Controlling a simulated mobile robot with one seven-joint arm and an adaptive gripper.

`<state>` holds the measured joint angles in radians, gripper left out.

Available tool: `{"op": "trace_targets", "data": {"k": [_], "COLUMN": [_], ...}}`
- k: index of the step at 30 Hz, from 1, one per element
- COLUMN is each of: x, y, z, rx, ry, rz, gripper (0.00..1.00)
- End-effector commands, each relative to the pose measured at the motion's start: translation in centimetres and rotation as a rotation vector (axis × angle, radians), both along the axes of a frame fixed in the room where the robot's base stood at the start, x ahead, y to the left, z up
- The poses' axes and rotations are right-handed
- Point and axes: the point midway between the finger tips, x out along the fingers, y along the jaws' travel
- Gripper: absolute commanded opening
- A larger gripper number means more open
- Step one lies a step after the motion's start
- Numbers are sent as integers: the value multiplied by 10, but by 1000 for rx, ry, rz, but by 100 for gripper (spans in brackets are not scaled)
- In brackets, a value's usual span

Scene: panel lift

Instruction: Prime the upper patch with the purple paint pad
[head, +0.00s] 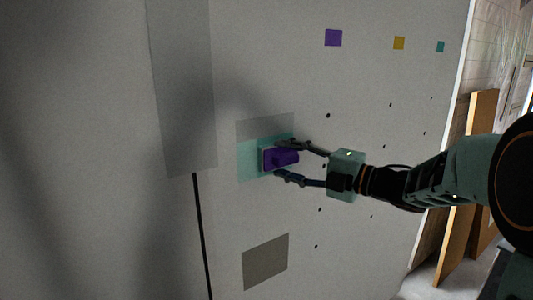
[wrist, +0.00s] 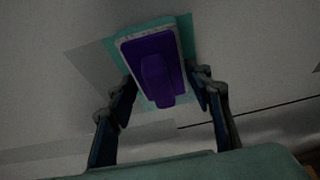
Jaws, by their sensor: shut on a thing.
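The purple paint pad (head: 280,158) is between the fingers of my gripper (head: 283,160), its face turned to the wall over the upper patch. In the wrist view, the pad (wrist: 157,75) shows its purple back and raised grip, with a pale and teal edge around it. A finger stands on each side of it. The upper patch (head: 264,127) is grey along its top strip and teal below, around the pad. The pad hides part of the patch. I cannot tell for sure whether the pad's face touches the wall.
A plain grey lower patch (head: 265,262) is below on the wall. Purple (head: 333,38), yellow (head: 398,43) and teal (head: 440,46) squares are at the upper right. A grey panel (head: 183,90) is at left above a black line (head: 202,240). Wooden boards (head: 462,215) lean at right.

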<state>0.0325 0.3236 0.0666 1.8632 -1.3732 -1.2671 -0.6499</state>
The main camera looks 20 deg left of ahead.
Motion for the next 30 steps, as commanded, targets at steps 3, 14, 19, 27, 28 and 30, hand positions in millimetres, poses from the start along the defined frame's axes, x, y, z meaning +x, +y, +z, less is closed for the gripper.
{"op": "trace_targets", "data": {"k": [3, 14, 19, 27, 28, 30], "x": [-10, -28, -44, -66, -68, -69], "y": [9, 26, 39, 58, 59, 61], "z": [-1, -1, -2, -1, -1, 0], "rx": [1, 1, 0, 1, 1, 1], "ry": [-1, -1, -2, -1, -1, -1], "rz": [1, 3, 3, 3, 3, 1], "gripper": [21, 21, 21, 21, 21, 21]}}
